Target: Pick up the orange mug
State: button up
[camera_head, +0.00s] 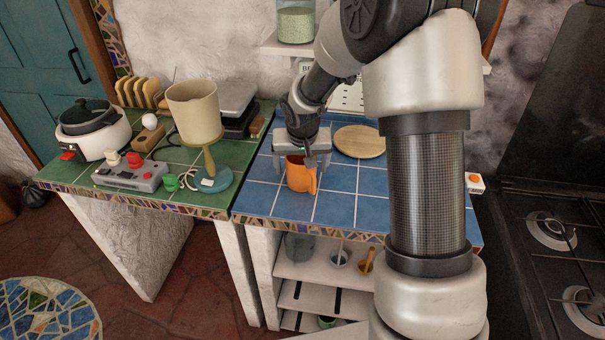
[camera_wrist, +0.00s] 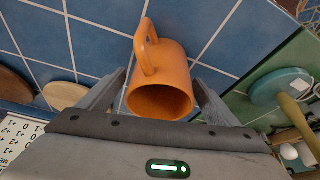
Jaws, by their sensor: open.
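The orange mug (camera_head: 299,175) stands on the blue tiled counter in the head view. In the wrist view the mug (camera_wrist: 160,85) has its open mouth toward my gripper and its handle pointing up in the picture. My gripper (camera_head: 304,160) is at the mug, just behind and above it in the head view. In the wrist view its two fingers (camera_wrist: 158,98) are spread, one on each side of the mug's rim. The gripper is open. I cannot tell whether either finger touches the mug.
A round wooden board (camera_head: 359,141) lies behind the mug on the right. A lamp (camera_head: 197,115), a grey control box (camera_head: 130,177) and a slow cooker (camera_head: 92,132) stand on the green counter at left. Blue tiles in front of the mug are clear. A stove (camera_head: 555,235) is far right.

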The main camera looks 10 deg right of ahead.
jog(key=shift+w+f, duration=0.15)
jog(key=shift+f, duration=0.15)
jog(key=c, duration=1.3)
jog(key=shift+c, duration=0.2)
jog(key=shift+r, duration=0.15)
